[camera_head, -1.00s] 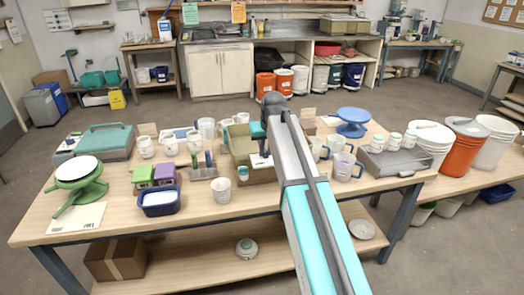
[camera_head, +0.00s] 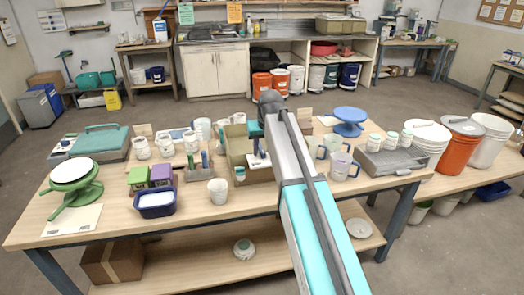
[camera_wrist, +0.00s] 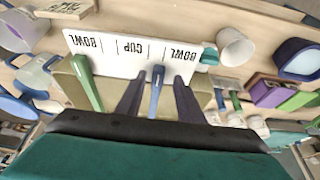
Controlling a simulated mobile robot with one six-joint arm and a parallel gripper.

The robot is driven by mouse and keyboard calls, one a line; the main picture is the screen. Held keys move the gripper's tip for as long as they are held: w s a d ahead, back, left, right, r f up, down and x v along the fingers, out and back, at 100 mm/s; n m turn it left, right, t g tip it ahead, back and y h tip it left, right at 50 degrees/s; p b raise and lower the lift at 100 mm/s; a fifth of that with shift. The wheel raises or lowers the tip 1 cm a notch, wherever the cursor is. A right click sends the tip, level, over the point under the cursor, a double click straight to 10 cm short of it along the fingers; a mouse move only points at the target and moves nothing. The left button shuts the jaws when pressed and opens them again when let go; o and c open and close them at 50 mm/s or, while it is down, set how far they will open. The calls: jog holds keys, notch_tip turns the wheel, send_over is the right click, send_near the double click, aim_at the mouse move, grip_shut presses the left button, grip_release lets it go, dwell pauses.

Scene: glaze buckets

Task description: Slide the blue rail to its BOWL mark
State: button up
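In the wrist view, the blue rail (camera_wrist: 156,90) stands between the two dark fingers of my gripper (camera_wrist: 159,95), with a visible gap on each side. My gripper is open around it. A white card (camera_wrist: 112,46), upside down in this view, reads BOWL, CUP, BOWL. The blue rail's tip shows between the CUP word and the right-hand BOWL word, nearer BOWL. A green rail (camera_wrist: 86,83) stands by the left-hand BOWL word. The tan holder (camera_wrist: 68,88) lies behind the rails. In the head view, my arm hides the gripper and rails; part of the tan holder (camera_head: 236,143) shows.
In the wrist view, a white cup (camera_wrist: 235,46) stands just right of the card, and a teal-ended object (camera_wrist: 209,54) touches the card's edge. Glass mugs (camera_head: 340,164) stand right of my arm in the head view. Bare tabletop (camera_head: 245,200) lies in front.

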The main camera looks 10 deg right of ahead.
jog(key=b+v, duration=0.2)
jog(key=v, duration=1.1)
jog(key=shift+s, duration=0.1)
